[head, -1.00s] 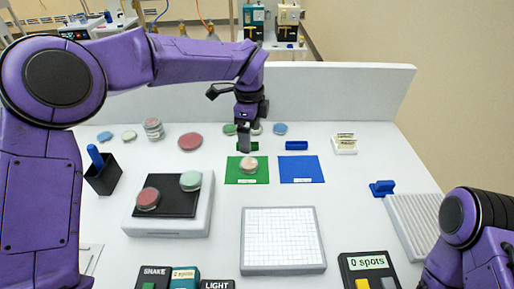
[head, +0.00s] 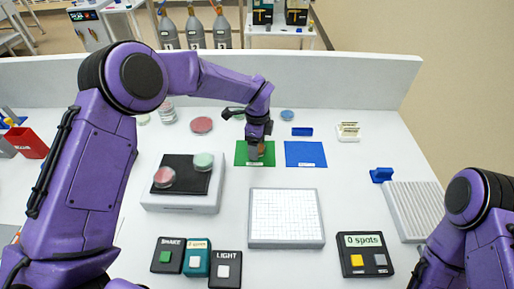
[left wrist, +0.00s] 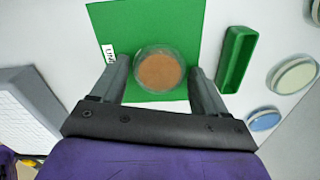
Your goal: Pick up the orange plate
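The orange plate (left wrist: 159,71) is a round clear dish with an orange-brown fill. It lies on the green mat (left wrist: 150,22), which also shows in the head view (head: 241,158). My left gripper (left wrist: 160,78) is open above the mat, with one finger on each side of the plate and a visible gap to each. In the head view my left gripper (head: 255,156) points down and hides most of the plate. My right arm is at the lower right of the head view, its gripper out of view.
A blue mat (head: 305,154) lies right of the green one. A green holder (left wrist: 236,58) stands close to my left gripper in the wrist view. A shaker (head: 180,205) with red and green dishes, a grid panel (head: 286,218) and button boxes (head: 226,268) stand in front.

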